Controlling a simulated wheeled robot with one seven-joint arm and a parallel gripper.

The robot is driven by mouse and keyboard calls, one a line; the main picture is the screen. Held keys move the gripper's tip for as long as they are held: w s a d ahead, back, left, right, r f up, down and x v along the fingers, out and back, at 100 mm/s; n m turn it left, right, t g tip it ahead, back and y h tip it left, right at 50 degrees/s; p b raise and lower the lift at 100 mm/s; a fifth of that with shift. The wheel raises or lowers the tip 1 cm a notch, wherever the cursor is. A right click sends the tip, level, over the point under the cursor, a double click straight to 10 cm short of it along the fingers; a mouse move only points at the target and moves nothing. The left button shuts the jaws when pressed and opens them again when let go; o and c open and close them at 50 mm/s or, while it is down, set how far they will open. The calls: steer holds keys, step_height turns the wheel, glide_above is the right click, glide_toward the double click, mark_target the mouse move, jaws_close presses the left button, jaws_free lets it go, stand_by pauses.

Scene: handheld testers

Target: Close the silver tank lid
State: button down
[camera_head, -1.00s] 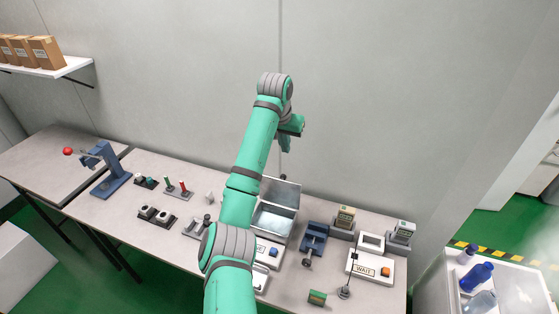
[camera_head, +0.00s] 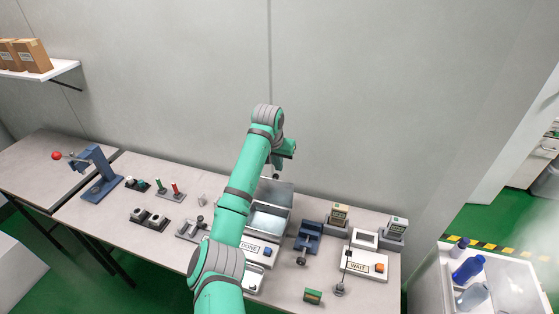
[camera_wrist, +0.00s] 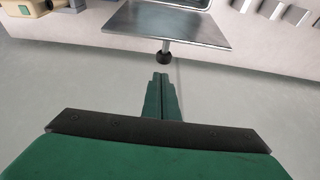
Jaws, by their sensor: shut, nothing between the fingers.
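The silver tank (camera_head: 268,222) is an open metal box on the bench, partly behind my arm in the head view. Its lid (camera_head: 281,190) stands raised at the back, toward the wall. In the wrist view the lid (camera_wrist: 168,24) is a flat metal plate with a dark round knob (camera_wrist: 165,58) on a short stem. My gripper (camera_head: 277,175) is at the wall side of the raised lid. In the wrist view my gripper (camera_wrist: 161,77) is shut and empty, its tips just short of the knob, with a small apparent gap. The hinge is not clearly visible.
A box marked WAIT (camera_head: 366,264) and a blue clamp-like fixture (camera_head: 308,237) stand right of the tank. A panel marked DONE (camera_head: 258,249) is in front of it. Small switch blocks (camera_head: 150,219) lie left. The wall (camera_head: 340,100) is close behind the bench.

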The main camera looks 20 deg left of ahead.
steer(key=shift+s, duration=0.75)
steer(key=shift+w+a, duration=0.1)
steer(key=shift+a, duration=0.05)
